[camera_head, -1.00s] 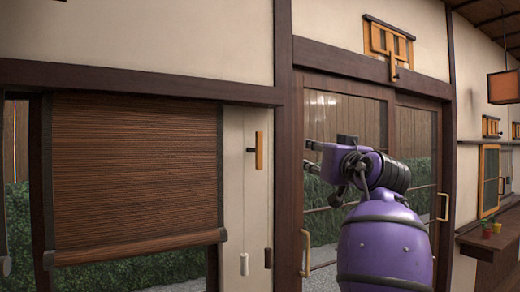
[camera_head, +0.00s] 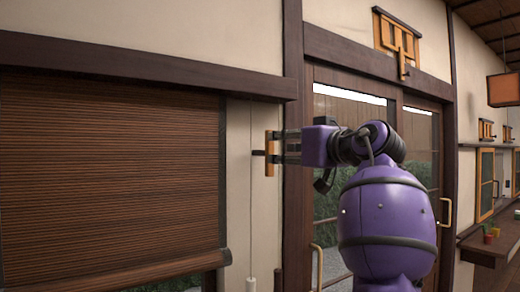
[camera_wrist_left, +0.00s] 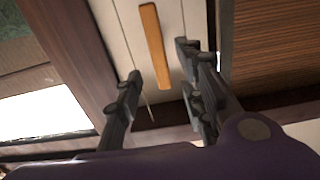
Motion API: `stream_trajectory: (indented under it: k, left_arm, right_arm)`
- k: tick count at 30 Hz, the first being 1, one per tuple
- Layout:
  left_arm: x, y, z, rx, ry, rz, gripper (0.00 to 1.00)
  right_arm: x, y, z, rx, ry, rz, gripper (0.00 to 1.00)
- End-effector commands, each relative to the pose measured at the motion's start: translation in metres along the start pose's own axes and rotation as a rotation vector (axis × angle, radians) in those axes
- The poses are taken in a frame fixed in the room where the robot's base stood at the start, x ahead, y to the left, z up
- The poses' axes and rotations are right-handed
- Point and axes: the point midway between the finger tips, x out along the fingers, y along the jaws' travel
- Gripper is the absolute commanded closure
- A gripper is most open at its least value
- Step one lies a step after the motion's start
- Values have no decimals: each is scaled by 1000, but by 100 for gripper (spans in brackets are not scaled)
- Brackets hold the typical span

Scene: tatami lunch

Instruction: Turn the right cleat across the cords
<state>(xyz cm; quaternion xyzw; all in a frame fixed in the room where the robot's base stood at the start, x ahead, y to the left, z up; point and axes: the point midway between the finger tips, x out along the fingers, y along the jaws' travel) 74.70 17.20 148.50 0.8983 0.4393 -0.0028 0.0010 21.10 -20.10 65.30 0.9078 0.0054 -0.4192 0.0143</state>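The right cleat (camera_head: 270,169) is a small orange wooden bar standing upright on the pale wall strip right of the blind. It also shows in the left wrist view (camera_wrist_left: 153,45). A thin cord (camera_head: 252,200) hangs just left of it, with a white pull (camera_head: 251,284) at its lower end. My left gripper (camera_head: 283,146) is at the cleat from the right, its fingers at the bar's middle. In the left wrist view its fingers are apart, with the cleat seen in the gap. Contact cannot be told. My right gripper is out of view.
The brown slatted blind (camera_head: 110,170) hangs lowered at left. A dark wooden post (camera_head: 292,60) and sliding glass doors (camera_head: 425,150) stand at right. A dark beam (camera_head: 140,67) runs above the cleat. A shelf (camera_head: 485,245) with small pots is farther right.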

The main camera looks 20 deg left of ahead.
Motion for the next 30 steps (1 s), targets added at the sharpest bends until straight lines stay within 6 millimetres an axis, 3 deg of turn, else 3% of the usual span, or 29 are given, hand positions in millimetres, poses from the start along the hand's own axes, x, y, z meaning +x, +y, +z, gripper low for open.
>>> stream_trajectory:
  k: [5, 12, 18, 28, 30]
  left_arm:
    - [11, 0, -2, 0, 1, 0, 64]
    - [50, -1, -4, 0, 2, 0, 64]
    - [72, 0, -2, 0, 2, 1, 64]
    - [77, 1, 0, 1, 1, 2, 64]
    - [77, 1, 0, 1, 1, 2, 72]
  right_arm:
    - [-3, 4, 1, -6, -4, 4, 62]
    - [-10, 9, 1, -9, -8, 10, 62]
    - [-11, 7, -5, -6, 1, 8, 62]
    - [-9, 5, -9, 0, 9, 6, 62]
    - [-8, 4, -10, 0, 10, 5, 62]
